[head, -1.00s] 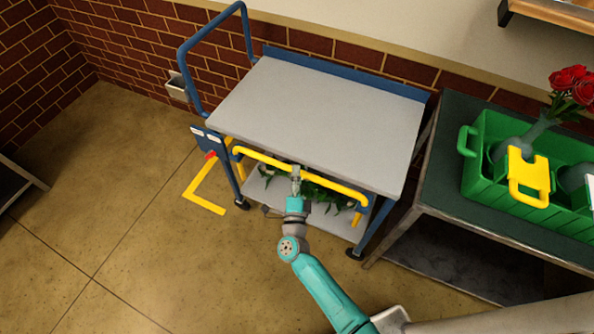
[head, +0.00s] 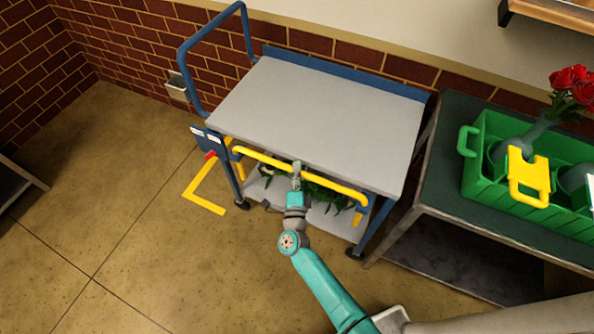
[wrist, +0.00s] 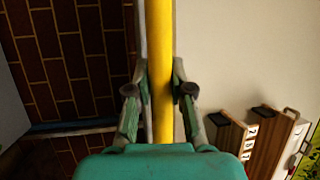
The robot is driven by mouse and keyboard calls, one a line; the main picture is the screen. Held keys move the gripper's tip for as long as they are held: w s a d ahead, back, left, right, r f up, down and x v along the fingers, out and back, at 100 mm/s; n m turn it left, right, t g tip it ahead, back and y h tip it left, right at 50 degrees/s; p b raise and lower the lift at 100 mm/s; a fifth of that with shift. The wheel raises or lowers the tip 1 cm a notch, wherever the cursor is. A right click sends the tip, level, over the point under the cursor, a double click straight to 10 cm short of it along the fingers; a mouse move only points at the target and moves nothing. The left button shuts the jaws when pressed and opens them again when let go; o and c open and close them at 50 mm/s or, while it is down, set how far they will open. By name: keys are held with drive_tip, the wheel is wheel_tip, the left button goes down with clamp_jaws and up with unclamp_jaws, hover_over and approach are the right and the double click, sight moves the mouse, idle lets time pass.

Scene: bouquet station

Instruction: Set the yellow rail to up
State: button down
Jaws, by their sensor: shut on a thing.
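My gripper (head: 297,170) is at about the middle of the rail. In the wrist view, the rail (wrist: 159,60) passes between the two fingers of my gripper (wrist: 160,95), which are shut on it. The rail's ends meet yellow brackets at the front legs of the cart; the part behind my gripper is hidden.
A blue panel with a red part (head: 210,155) is at the cart's left front. Green leaves lie on the lower shelf (head: 325,214). To the right, a green crate (head: 480,187) with a yellow-handled piece (head: 528,177) and red roses stands on a dark table.

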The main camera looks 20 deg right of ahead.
wheel_tip(320, 180, up, 14)
drive_tip(key=shift+f, duration=0.15)
drive_tip(key=c, duration=1)
unclamp_jaws()
drive_tip(key=shift+f, duration=0.1)
drive_tip(key=v, duration=1.2)
drive_tip(key=shift+d+f, duration=0.1)
